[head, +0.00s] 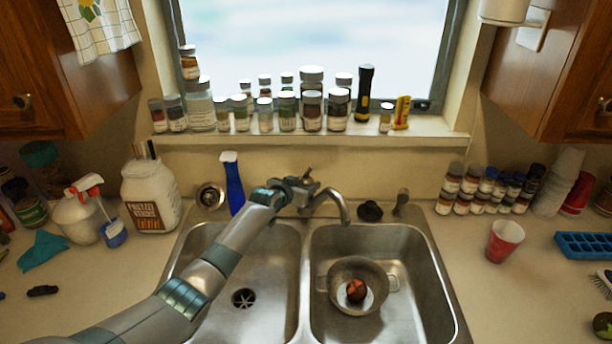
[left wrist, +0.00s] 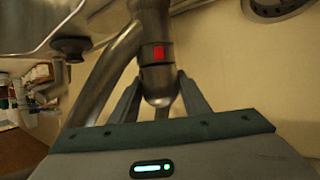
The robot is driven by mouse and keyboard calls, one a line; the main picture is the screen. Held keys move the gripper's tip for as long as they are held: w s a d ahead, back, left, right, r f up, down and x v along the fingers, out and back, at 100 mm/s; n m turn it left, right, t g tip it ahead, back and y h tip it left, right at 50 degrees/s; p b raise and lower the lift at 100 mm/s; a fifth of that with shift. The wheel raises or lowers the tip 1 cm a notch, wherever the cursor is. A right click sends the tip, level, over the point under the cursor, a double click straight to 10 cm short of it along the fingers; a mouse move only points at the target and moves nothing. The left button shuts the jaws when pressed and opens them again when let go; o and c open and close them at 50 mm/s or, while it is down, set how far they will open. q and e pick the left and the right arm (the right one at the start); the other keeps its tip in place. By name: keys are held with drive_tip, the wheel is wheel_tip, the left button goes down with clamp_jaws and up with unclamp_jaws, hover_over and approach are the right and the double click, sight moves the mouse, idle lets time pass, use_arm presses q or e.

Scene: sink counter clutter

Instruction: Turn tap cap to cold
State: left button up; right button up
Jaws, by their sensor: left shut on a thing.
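The metal tap stands behind the double sink, and its curved spout (head: 343,205) hangs over the right basin. In the left wrist view the tap cap (left wrist: 159,84) is a rounded metal piece with a red mark (left wrist: 158,53) just above it on the tap in the picture. My left gripper (head: 309,181) is at the tap, with its fingers on either side of the cap, shut on it. In the head view my gripper hides much of the tap's top. My right gripper is not in view.
A colander (head: 359,271) with a reddish round item sits in the right basin. Bottles and jars line the window sill (head: 290,137). A red cup (head: 504,242) stands on the right counter.

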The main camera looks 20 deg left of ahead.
use_arm(q)
drive_tip(key=shift+n+y, duration=0.6)
drive_tip(key=shift+y, duration=0.1)
drive_tip(key=o, duration=0.8)
drive_tip(key=shift+c, duration=0.2)
drive_tip(key=shift+f, duration=0.1)
